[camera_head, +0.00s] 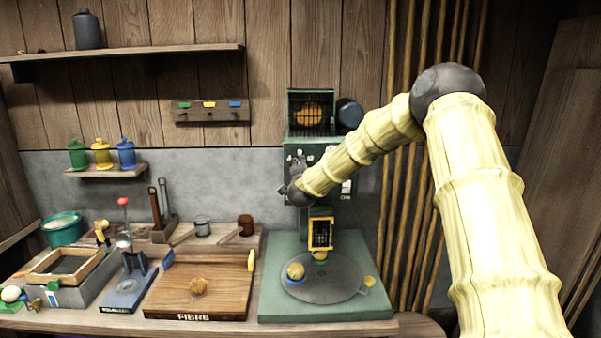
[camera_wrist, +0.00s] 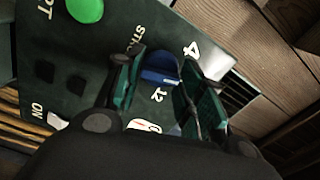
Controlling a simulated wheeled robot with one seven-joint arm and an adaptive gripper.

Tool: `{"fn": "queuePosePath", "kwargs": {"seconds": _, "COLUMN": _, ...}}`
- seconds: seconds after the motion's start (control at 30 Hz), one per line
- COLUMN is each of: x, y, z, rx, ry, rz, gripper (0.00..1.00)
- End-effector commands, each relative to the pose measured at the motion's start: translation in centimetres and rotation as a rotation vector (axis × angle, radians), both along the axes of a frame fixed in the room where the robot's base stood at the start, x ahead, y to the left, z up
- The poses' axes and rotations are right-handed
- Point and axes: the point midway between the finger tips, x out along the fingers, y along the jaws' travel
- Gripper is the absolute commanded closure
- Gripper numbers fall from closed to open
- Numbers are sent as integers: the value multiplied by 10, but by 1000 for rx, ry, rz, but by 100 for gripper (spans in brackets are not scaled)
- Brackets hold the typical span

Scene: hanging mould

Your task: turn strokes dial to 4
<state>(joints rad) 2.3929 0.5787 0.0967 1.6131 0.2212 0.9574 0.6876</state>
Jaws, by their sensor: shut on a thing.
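The strokes dial is a blue knob (camera_wrist: 160,67) on a dark green panel in the wrist view. The partly hidden lettering "STRO" is beside it, with a "4" and a "12" printed around it. My gripper (camera_wrist: 163,78) is shut on the knob, with one dark green finger on each side. In the head view my gripper (camera_head: 290,188) is at the front panel of the green machine (camera_head: 330,142) and covers the dial. I cannot tell which number the dial points to.
A green round button (camera_wrist: 85,9) and an "ON" label share the panel. Below my gripper, the machine has a grey round plate (camera_head: 325,286) and a small yellow-framed grille (camera_head: 320,234). The wooden FIBRE board (camera_head: 220,282) is to the left; poles (camera_head: 408,225) stand to the right.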

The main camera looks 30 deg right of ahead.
Motion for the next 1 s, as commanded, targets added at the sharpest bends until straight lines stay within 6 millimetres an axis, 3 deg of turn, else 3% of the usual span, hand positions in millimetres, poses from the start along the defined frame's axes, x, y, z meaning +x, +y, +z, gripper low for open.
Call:
{"fn": "queuePosePath", "kwargs": {"seconds": 0.6, "x": 0, "y": 2, "z": -4, "rx": -477, "ry": 298, "rz": 2, "gripper": 86}}
{"fn": "queuePosePath", "kwargs": {"seconds": 1.0, "x": -1, "y": 1, "z": -6, "rx": -647, "ry": 406, "rz": 4, "gripper": 86}}
